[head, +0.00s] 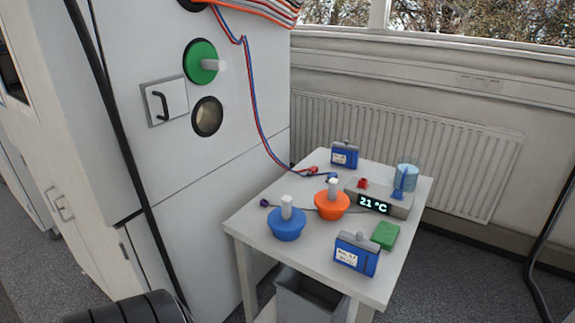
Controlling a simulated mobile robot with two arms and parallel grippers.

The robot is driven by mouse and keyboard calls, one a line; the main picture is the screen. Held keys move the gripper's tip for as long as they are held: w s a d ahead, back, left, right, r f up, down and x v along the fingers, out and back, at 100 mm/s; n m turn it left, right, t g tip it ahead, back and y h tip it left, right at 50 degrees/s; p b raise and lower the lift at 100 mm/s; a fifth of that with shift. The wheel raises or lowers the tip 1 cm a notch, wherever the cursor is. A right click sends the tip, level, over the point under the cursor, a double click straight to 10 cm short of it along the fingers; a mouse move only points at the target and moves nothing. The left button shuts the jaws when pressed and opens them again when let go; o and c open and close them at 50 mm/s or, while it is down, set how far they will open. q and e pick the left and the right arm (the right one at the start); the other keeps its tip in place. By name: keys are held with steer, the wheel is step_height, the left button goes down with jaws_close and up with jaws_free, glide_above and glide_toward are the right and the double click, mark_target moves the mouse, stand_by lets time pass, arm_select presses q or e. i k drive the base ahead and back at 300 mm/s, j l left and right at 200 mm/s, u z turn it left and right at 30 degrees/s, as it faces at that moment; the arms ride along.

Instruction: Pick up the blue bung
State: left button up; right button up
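The blue bung (286,225) stands on the small white table (258,250) at its front left, with its pale handle (286,206) pointing up. An orange bung (332,205) with a similar handle stands behind it to the right. A green bung (201,62) sits in the upper port of the white cabinet, its handle sticking out to the right. Neither gripper shows in the head view.
Cables (252,100) hang from the cabinet (230,170) to the table. An open port (207,117) and a grey bin (308,300) also show.

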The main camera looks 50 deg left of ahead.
mark_target(286, 222)
steer(key=i+l+u, duration=0.1)
steer(key=i+u, duration=0.2)
steer(key=u, duration=0.2)
steer(key=i+l+u, duration=0.25)
steer(key=u, duration=0.2)
steer(key=i+l+u, duration=0.2)
steer(key=u, duration=0.3)
steer(key=i+l+u, duration=0.15)
steer(key=l+u, duration=0.35)
steer(key=i+l+u, duration=0.15)
steer(key=u, duration=0.3)
steer(key=l+u, duration=0.35)
steer(key=u, duration=0.15)
steer(key=i+l+u, duration=0.1)
steer(key=l+u, duration=0.35)
steer(key=j, duration=0.1)
